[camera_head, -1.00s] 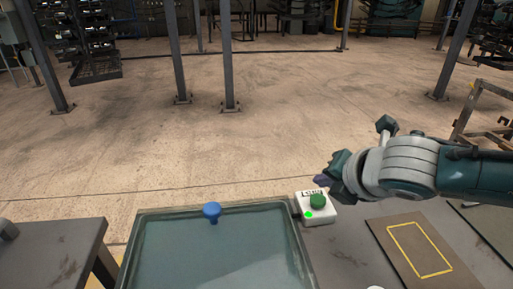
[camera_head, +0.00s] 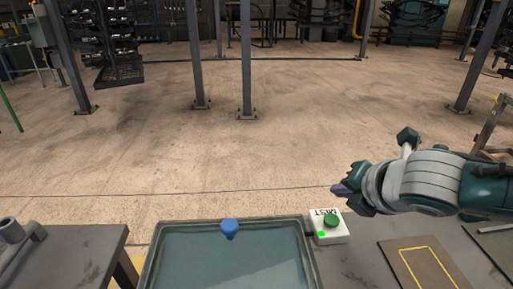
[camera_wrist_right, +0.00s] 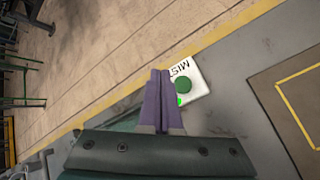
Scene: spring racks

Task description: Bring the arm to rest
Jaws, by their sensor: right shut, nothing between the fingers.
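My right gripper (camera_head: 342,190) comes in from the right in the head view. It is shut and empty, held in the air above and beyond a white button box (camera_head: 338,237). In the right wrist view its purple fingers (camera_wrist_right: 157,100) are together. The box has a green button (camera_head: 331,221), a lit green lamp and a label with dark letters; it also shows in the wrist view (camera_wrist_right: 203,84), just right of the fingertips. I cannot tell any contact between them. My left gripper is not in view.
A teal-grey tray (camera_head: 160,232) with a blue knob (camera_head: 230,228) at its far rim lies left of the box. A brown board (camera_head: 398,256) with a yellow outline lies at the right. A dark table (camera_head: 85,250) stands at the left. Open floor (camera_head: 200,160) and metal posts lie beyond.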

